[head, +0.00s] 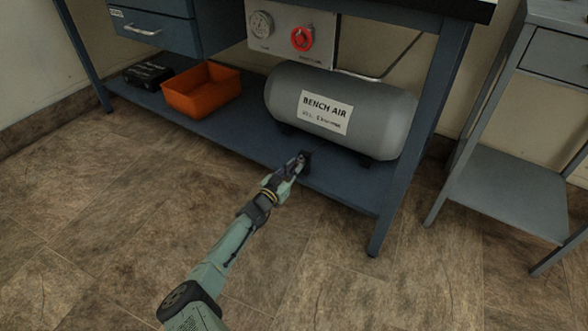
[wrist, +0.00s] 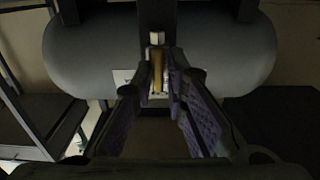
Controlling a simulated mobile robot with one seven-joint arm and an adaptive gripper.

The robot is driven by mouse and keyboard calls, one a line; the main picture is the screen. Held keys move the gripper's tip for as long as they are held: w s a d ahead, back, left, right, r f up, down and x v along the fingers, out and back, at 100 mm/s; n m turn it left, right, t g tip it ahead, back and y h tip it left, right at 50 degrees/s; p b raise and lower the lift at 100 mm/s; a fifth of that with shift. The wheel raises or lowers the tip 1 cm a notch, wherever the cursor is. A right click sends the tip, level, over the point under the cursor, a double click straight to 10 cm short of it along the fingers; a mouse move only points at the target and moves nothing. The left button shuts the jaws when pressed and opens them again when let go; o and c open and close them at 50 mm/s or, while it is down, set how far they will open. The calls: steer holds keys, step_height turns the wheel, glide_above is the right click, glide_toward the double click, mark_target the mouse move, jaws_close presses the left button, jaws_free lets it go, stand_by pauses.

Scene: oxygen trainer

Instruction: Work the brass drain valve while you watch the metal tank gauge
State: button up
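The grey metal tank (head: 385,110), labelled "BENCH AIR", lies on the bench's lower shelf. It fills the upper wrist view (wrist: 85,55). A round gauge (head: 260,24) with a pale dial sits on the panel above the tank; its reading is too small to tell. My gripper (head: 301,160) is low at the tank's front underside. In the wrist view the brass drain valve (wrist: 157,75) stands upright below the tank, between my fingertips (wrist: 158,88). The fingers appear closed against its sides. The valve is hidden in the head view.
A red knob (head: 302,38) is on the same panel. An orange bin (head: 200,95) and a black case (head: 148,75) are on the blue shelf (head: 345,188), left of the tank. A bench leg (head: 400,190) stands at right, then a grey side table (head: 505,195). The floor in front is clear.

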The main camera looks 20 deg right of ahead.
steer(key=o, duration=0.3)
steer(key=shift+d, duration=0.25)
steer(key=shift+s+a, duration=0.1)
steer(key=shift+a, duration=0.05)
steer(key=v, duration=1.1)
steer(key=shift+s+a, duration=0.25)
steer(key=shift+s, duration=0.05)
stand_by(0.9)
